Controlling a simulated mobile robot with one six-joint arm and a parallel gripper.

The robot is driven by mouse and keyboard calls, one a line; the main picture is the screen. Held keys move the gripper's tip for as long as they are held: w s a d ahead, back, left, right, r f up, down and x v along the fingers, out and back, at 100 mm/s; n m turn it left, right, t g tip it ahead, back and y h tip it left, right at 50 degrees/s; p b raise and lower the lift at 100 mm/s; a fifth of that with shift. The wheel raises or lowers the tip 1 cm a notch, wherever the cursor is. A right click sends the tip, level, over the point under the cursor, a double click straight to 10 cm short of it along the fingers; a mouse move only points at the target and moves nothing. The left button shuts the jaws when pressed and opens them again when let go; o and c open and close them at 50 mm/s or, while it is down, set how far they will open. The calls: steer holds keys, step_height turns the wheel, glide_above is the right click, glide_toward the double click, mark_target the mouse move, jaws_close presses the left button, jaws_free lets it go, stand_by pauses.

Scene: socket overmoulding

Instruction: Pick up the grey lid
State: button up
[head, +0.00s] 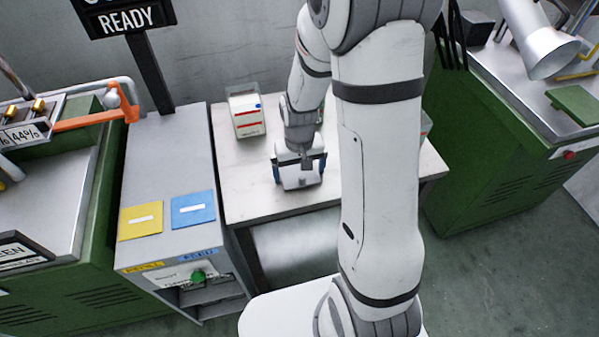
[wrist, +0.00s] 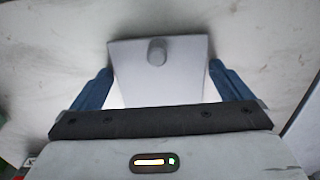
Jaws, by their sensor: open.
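The grey lid (wrist: 180,70) is a flat plate with a small round knob on top. In the wrist view it lies between the two blue fingers of my gripper (wrist: 158,88). The fingers are open, one on each side of the lid, with a narrow gap visible near its edges. In the head view my gripper (head: 300,178) is low over the pale table, and the lid cannot be clearly told apart from it there.
The pale table (head: 250,205) has a white box with red stripes (head: 246,112) at its back left. A grey cabinet (head: 165,180) with a yellow pad (head: 140,221) and a blue pad (head: 194,209) stands at left. Green machines (head: 500,170) flank the area.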

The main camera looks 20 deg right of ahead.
steer(key=c, duration=0.7)
